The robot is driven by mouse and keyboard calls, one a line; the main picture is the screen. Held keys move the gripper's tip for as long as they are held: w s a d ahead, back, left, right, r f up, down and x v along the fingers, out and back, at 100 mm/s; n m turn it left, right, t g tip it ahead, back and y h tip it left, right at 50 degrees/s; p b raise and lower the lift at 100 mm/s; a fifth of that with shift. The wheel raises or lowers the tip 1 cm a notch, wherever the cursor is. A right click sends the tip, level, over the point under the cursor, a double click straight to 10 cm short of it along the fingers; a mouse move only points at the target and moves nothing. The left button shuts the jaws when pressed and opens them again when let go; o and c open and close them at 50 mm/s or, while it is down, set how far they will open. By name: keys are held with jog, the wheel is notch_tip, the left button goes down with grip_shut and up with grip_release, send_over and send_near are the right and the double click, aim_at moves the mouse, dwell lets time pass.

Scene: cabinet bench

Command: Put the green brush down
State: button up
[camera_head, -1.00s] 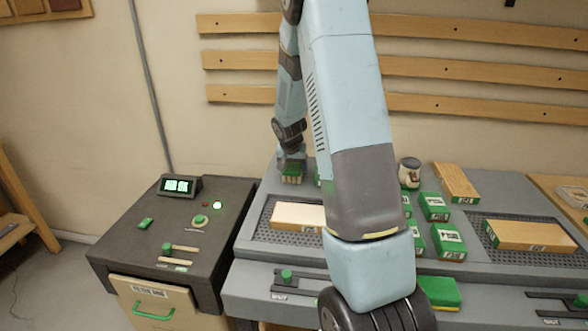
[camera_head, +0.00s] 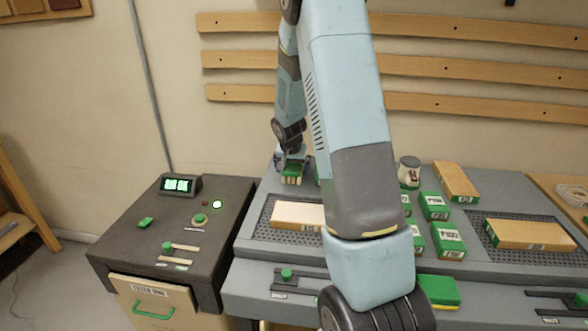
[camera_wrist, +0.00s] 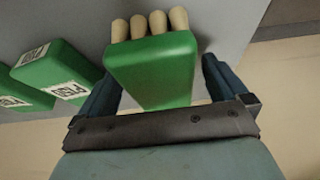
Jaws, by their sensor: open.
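The green brush (camera_head: 292,171) stands at the far left end of the grey bench, its pale bristles towards the front. In the wrist view the brush (camera_wrist: 152,65) is a green block with several rounded cream bristles at its far end. My gripper (camera_head: 291,162) is at the brush. In the wrist view its dark blue fingers (camera_wrist: 158,84) are spread on either side of the green block, with a gap visible on the right. The brush appears to rest on the grey surface. Its underside is hidden.
Labelled green boxes (camera_wrist: 52,75) lie left of the brush in the wrist view. A wooden block (camera_head: 296,215) lies on a perforated tray in front. A jar (camera_head: 409,172) and more green boxes (camera_head: 434,206) stand right. A dark control cabinet (camera_head: 130,228) stands left.

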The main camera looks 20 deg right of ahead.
jog(key=v, duration=1.1)
jog(key=shift+s+a+r, duration=0.2)
jog(key=shift+r, duration=0.15)
jog(key=s+a+r+n+t+y, duration=0.1)
jog(key=s+a+r+n, duration=0.15)
jog(key=s+r, duration=0.5)
jog(key=s+a+r+n, duration=0.1)
jog(key=s+a+r, duration=0.3)
jog(key=s+r, duration=0.3)
jog(key=s+a+r+n, duration=0.1)
jog(key=s+a, duration=0.2)
jog(key=s, duration=0.6)
jog(key=s+a+r+n+t+y, duration=0.1)
jog(key=s+a+n, duration=0.1)
jog(key=s, duration=0.7)
jog(key=shift+a, duration=0.4)
jog(key=shift+c, duration=0.5)
